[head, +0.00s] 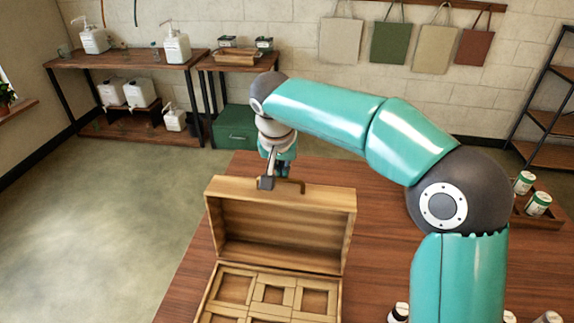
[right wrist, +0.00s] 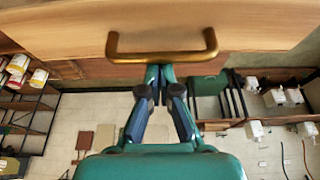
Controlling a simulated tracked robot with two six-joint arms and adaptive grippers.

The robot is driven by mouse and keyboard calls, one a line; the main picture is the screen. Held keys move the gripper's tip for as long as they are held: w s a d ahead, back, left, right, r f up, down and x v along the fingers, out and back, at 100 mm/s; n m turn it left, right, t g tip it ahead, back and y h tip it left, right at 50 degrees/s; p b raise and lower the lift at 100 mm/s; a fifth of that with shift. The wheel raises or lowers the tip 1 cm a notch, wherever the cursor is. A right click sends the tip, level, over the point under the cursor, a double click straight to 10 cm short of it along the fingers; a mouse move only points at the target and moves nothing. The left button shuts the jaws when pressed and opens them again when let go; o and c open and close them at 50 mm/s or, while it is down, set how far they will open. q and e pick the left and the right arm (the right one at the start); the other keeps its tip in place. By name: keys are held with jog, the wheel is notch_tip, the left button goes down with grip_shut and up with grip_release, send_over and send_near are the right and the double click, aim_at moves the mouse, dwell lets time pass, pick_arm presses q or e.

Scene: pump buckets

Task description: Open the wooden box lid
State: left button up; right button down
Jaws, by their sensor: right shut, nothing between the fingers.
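The wooden box (head: 342,297) stands on the table, and its compartmented inside shows at the bottom of the head view. Its lid (head: 283,216) stands raised, roughly upright, with its inner side facing me. A brass handle (head: 296,184) is on the lid's top edge; it also shows large in the right wrist view (right wrist: 208,45). My right gripper (head: 279,172) is behind the lid's top edge beside the handle, shut and empty. In the right wrist view its fingertips (right wrist: 160,72) are together just by the handle bar; I cannot tell whether they touch it. My left gripper is not in view.
The table (head: 375,240) is clear around the box. A tray with cans (head: 537,204) is at the right, and bottle tops show at the front edge. Shelves with pump bottles (head: 177,46) stand along the back wall. My right arm spans the upper middle.

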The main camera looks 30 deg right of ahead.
jog(key=shift+d, duration=0.1)
jog(key=shift+w+d+r+p, duration=0.25)
jog(key=shift+w+d+p, duration=0.1)
jog(key=shift+p, duration=0.1)
notch_tip(320, 180, up, 9)
jog(key=s, duration=0.1)
jog(key=shift+a+p, duration=0.35)
jog(key=shift+p, duration=0.1)
